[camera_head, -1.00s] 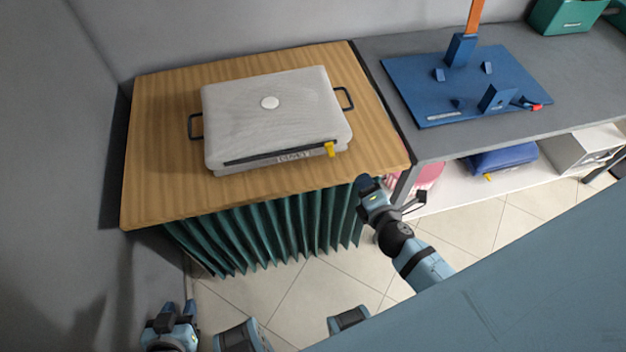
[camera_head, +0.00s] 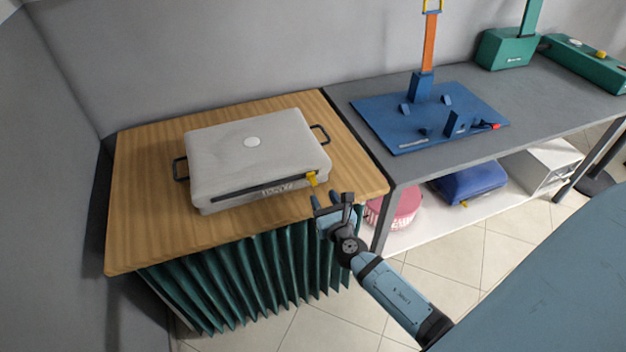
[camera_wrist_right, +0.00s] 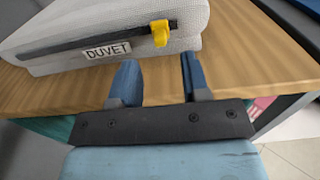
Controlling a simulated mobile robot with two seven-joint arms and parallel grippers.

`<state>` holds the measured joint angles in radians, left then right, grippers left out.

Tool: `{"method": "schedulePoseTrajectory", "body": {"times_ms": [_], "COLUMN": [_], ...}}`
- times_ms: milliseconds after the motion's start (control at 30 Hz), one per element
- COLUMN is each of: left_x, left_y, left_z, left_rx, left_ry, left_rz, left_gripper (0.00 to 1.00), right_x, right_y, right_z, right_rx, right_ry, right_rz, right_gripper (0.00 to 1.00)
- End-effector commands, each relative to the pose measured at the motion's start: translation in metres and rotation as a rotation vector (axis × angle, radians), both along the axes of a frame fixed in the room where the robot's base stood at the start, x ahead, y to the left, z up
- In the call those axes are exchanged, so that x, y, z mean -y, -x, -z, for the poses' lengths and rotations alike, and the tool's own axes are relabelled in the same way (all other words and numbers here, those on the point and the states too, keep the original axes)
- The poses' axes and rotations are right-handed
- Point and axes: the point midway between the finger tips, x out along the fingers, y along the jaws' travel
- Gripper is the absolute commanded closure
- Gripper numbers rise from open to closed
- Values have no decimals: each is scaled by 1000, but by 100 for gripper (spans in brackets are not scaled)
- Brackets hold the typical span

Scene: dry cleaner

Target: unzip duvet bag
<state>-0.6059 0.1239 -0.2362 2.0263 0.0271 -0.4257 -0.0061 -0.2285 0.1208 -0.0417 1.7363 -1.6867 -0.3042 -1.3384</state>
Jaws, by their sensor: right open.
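The duvet bag (camera_head: 252,150) is a light grey, soft box with a round white badge on top and black handles at its sides. It lies flat on the wooden table. A dark zip runs along its front face above a DUVET label (camera_wrist_right: 108,51). The yellow zip pull (camera_head: 311,179) sits at the right end of the zip; it also shows in the right wrist view (camera_wrist_right: 160,33). My right gripper (camera_head: 324,204) is open and empty, just in front of the table's edge and short of the pull. In the right wrist view its fingers (camera_wrist_right: 158,82) point towards the pull. My left gripper is out of view.
The wooden table (camera_head: 140,228) has a green pleated skirt (camera_head: 255,272). To the right, a grey counter (camera_head: 420,165) holds a blue board (camera_head: 385,118) with fixtures. A blue bag (camera_head: 468,184) and a pink basket (camera_head: 398,208) are below. Grey walls stand behind and left.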

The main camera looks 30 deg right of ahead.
Motion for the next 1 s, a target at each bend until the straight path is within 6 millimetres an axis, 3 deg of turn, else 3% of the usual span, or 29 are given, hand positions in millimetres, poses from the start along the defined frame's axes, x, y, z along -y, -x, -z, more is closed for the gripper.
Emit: {"method": "schedulePoseTrajectory", "body": {"times_ms": [100,333,500,800,1000], "left_x": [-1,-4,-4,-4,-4], "left_y": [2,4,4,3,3], "left_z": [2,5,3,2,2], "left_rx": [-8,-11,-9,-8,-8], "left_ry": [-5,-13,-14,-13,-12], "left_rz": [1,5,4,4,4], "left_gripper": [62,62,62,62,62], "right_x": [6,14,17,18,18], "right_y": [-26,-61,-72,-74,-74], "right_z": [-2,0,0,0,1], "right_rx": [2,0,0,-1,-1], "right_ry": [-1,-1,-2,-2,-2], "right_rz": [2,1,1,0,0], "right_gripper": [57,57,57,57,100]}}
